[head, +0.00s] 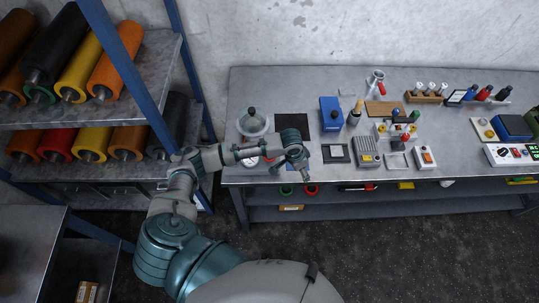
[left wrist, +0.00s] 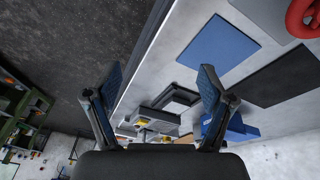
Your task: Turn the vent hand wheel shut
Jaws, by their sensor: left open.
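A red ring (left wrist: 303,18), which looks like the hand wheel, is cut off by the top right corner of the left wrist view. In the head view a bit of red shows by the bench's front edge, mostly hidden behind my left forearm. My left gripper (head: 299,163) is over the front edge of the bench, to the right of that red. In the left wrist view my left gripper (left wrist: 158,88) has its two fingers wide apart with nothing between them. The wheel is outside the fingers. My right gripper is in neither view.
On the grey bench (head: 300,82) stand a round vessel with a dark knob (head: 252,122), a dark mat (head: 292,122), a blue box (head: 331,113) and several small devices to the right. A blue-posted rack (head: 125,45) of coloured rolls stands left. Dark floor lies in front.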

